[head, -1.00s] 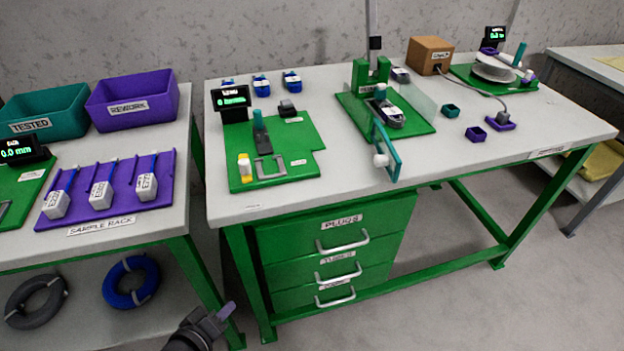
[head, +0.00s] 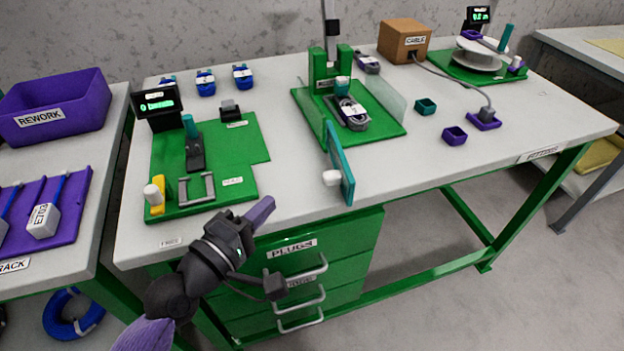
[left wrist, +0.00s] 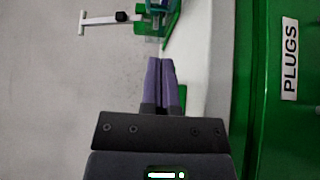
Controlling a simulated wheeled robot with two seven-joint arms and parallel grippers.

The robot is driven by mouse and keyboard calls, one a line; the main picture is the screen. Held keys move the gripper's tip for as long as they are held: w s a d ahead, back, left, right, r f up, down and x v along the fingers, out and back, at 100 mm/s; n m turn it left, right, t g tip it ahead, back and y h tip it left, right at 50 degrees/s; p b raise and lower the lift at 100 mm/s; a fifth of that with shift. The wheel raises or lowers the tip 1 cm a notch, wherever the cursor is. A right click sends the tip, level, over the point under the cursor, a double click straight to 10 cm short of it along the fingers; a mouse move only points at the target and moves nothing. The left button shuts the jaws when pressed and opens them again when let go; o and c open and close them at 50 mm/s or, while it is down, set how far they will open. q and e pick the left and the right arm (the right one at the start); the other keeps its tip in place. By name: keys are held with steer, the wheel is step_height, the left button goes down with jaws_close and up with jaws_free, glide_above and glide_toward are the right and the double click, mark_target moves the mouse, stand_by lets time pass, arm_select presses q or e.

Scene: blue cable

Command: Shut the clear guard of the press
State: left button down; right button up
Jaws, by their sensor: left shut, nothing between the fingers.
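The panel stands open, swung out toward the bench's front edge. A clear side pane (head: 385,96) stands right of the press. My left gripper (head: 265,204) is shut and empty, in front of the bench edge, left of the knob and apart from it. In the left wrist view its purple fingers (left wrist: 161,75) are together. My right gripper is out of view.
A green fixture plate (head: 240,139) with a display and clamp lies left of the press. Teal and purple small bins (head: 454,136) stand at right. A drawer unit (head: 345,255) with protruding handles is below the bench front. Bare benchtop lies between fixture and press.

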arm_select(q)
steer(key=b+x, duration=0.1)
steer(key=x, duration=0.4)
steer(key=shift+w+d, duration=0.1)
steer(key=shift+d, duration=0.25)
steer(key=shift+w+d, duration=0.15)
steer(key=shift+d, duration=1)
steer(key=shift+w+d, duration=0.1)
steer(key=shift+d, duration=0.35)
